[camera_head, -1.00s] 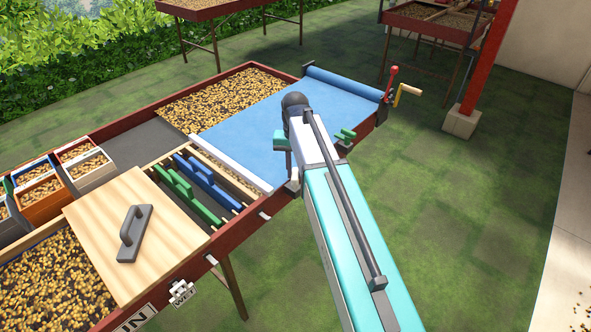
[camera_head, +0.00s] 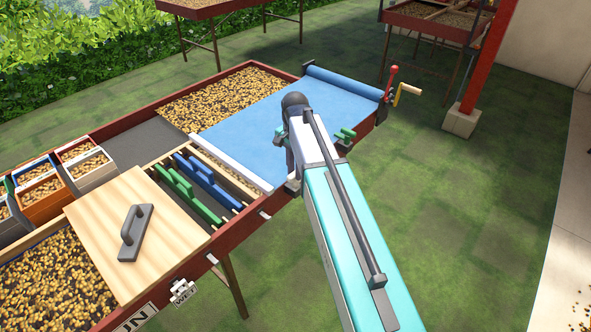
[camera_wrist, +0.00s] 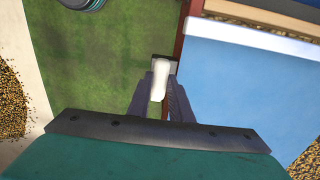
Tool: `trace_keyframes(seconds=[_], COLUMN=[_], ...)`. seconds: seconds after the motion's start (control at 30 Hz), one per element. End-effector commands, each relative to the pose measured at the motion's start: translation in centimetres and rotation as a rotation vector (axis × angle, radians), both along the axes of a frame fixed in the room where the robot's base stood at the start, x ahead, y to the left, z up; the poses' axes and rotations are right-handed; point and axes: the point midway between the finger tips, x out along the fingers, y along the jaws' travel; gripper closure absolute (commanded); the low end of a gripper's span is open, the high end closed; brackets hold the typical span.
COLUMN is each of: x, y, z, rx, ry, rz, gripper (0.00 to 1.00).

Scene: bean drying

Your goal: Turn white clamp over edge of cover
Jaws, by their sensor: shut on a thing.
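The white clamp (camera_wrist: 159,76) is a short white lever on a dark base at the red table edge in the wrist view. My gripper (camera_wrist: 160,90) is shut on it, with one finger on each side. The blue cover (camera_wrist: 249,85) lies just right of the clamp, with a white bar (camera_wrist: 250,37) along its end.
A blue roll (camera_head: 342,82) with a yellow crank (camera_head: 407,92) is at the cover's far end. Green and blue handled tools (camera_head: 205,180), a wooden lid (camera_head: 165,235) and bean boxes (camera_head: 45,195) are at left.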

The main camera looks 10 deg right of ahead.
Motion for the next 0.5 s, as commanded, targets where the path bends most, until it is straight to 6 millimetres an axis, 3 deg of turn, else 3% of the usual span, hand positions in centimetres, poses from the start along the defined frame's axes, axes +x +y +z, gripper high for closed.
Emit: trace_keyframes(seconds=[0.37,0.4,0.5], x=[0.19,0.19,0.18], y=[-0.06,-0.06,-0.06], z=[0.12,0.12,0.11], rx=[-0.001,-0.001,-0.001], ry=[-0.006,-0.006,-0.006], rz=[-0.011,-0.011,-0.010], gripper=[1.00,0.80,0.63])
